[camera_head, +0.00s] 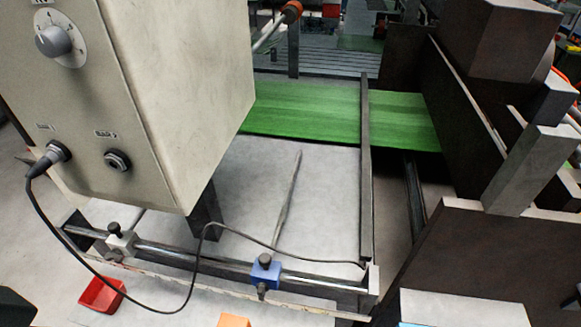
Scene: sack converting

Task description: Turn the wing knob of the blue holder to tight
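The blue holder (266,272) is clamped on a metal rail at the lower middle of the head view. A dark knob (265,259) stands on its top, and a small grey metal part (262,291) hangs under its front. Which of these is the wing knob, and how tight it is, I cannot tell at this size. A thin grey rod (288,200) runs from near the holder back over the pale sheet. Neither of my grippers can be made out in the view.
A white holder (121,243) sits on the same rail to the left. A large beige control box (130,100) overhangs the left side. Its black cable (120,287) loops past the rail. A red bin (101,294) lies below. Dark machine frames (480,260) stand at right.

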